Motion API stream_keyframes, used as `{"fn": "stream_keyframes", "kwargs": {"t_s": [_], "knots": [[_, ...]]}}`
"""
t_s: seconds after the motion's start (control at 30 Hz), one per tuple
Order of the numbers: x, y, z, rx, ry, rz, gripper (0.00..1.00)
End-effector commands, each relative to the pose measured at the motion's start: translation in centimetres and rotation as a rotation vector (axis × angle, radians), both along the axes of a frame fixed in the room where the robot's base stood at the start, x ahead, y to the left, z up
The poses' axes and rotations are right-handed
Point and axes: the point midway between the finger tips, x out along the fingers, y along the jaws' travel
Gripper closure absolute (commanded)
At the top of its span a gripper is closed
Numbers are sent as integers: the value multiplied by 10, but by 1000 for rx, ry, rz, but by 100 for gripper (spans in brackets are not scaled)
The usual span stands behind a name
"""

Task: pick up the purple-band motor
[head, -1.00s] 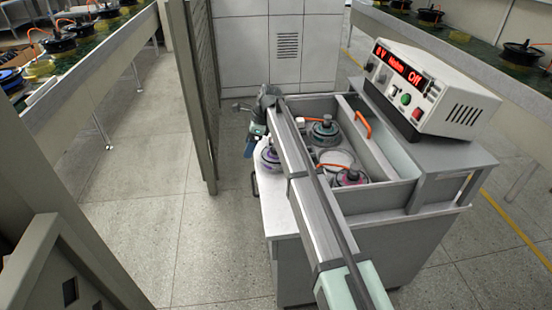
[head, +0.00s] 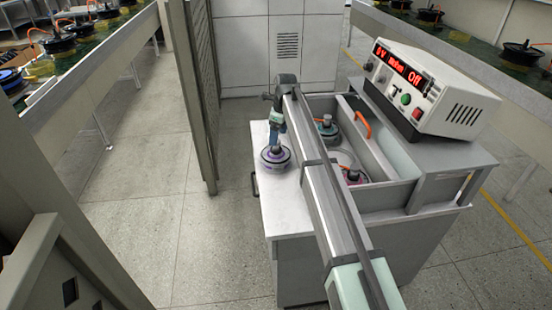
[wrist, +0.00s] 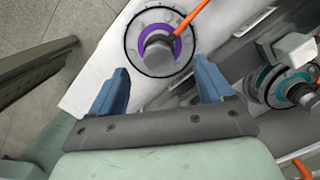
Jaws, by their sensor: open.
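The purple-band motor (head: 275,158) is a round grey disc with a purple ring and a central shaft. It lies on the white top of the cart, left of the bin. In the wrist view the purple-band motor (wrist: 158,42) sits just beyond my fingertips, with an orange cable running from it to the upper right. My gripper (wrist: 160,85) is open, its two blue fingers apart with nothing between them. In the head view my gripper (head: 277,132) is above the motor, and its fingertips are hard to make out.
A teal-band motor (head: 326,128) and a pink-band motor (head: 353,176) are in the grey bin (head: 400,193), partly hidden by my arm. A power supply (head: 425,90) reading "Off" stands behind the bin. The white cart top (head: 285,205) is clear in front of the motor.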

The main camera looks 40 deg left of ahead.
Motion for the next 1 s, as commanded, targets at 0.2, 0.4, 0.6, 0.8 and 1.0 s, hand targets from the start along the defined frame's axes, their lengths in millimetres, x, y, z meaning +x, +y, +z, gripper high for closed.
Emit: {"fn": "stream_keyframes", "kwargs": {"t_s": [0.2, 0.4, 0.6, 0.8, 1.0], "knots": [[-1, 2, -13, 0, 1, 1, 20], [-2, 7, -31, 0, 1, 1, 20], [-4, 11, -56, 0, 1, 1, 20], [-4, 12, -62, 0, 0, 1, 20], [-3, 12, -61, 0, 0, 1, 30]]}}
